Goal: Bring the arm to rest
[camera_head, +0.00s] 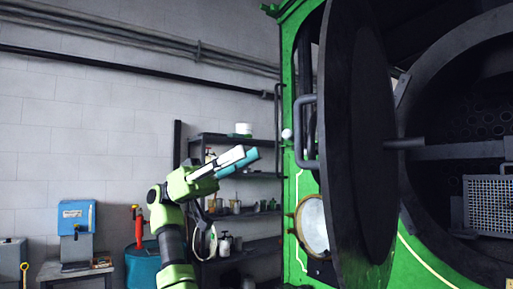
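My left arm (175,235), green and black, rises from the bottom of the head view, left of the middle. Its gripper (248,156), with white and teal fingers, points up and to the right in free air. The fingers lie close together from this angle, and I cannot tell if there is a gap between them. Nothing is seen held in it. My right gripper is not in view.
The tram's round black door (358,140) stands open at the right, beside the dark boiler opening with a wire basket (490,205). Behind my arm are dark shelves (245,137) with pots. A blue box (76,218) and a blue drum (143,266) stand at the left.

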